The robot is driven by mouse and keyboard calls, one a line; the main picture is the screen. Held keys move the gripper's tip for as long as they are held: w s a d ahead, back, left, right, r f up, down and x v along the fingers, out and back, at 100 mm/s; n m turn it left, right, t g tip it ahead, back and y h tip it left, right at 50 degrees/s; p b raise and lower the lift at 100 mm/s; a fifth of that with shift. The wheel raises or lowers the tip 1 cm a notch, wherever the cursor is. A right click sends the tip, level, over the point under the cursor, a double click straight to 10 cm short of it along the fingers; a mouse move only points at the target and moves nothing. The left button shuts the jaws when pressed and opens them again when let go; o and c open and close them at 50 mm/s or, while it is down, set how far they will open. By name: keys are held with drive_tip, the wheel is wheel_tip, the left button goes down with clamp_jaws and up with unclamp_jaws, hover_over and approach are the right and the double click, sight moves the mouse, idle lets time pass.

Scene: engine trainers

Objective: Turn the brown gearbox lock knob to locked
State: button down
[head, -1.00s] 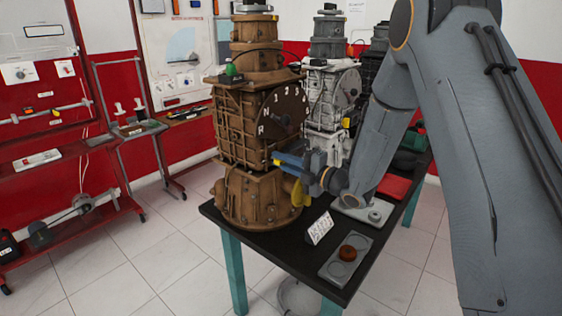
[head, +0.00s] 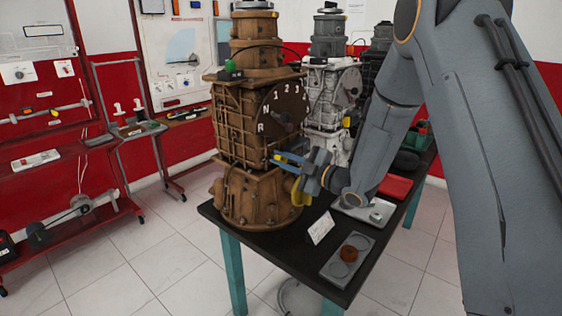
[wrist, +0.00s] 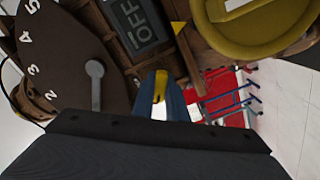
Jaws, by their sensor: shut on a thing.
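The brown gearbox (head: 232,185) stands upright on the near end of the black table. On its front is a round dial marked N, R and numbers, with a grey lever; the dial (wrist: 62,58) also fills the left of the wrist view. My gripper (head: 284,159) reaches the gearbox's front from the right, below the dial. Its blue fingers (wrist: 161,90) are shut on a small yellow piece, seemingly the lock knob (wrist: 160,80). The fingers cover most of it, so I cannot read its setting. A dark plate reading OFF (wrist: 138,22) is close by.
A yellow round part (head: 303,190) sits low on the gearbox beside my gripper. A white gearbox (head: 322,130) stands behind.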

drive_tip(key=m, duration=0.5)
drive_tip(key=shift+m, duration=0.3)
drive_tip(key=m+p, duration=0.1)
drive_tip(key=m, duration=0.4)
drive_tip(key=shift+m, duration=0.3)
drive_tip(key=c, duration=1.8)
unclamp_jaws()
drive_tip(key=shift+o, duration=0.2)
drive_tip(key=shift+d, duration=0.1)
drive_tip(key=b+v, duration=0.2)
drive_tip(key=v, duration=0.5)
drive_tip(key=shift+s+d, duration=0.2)
drive_tip(key=shift+d, duration=0.05)
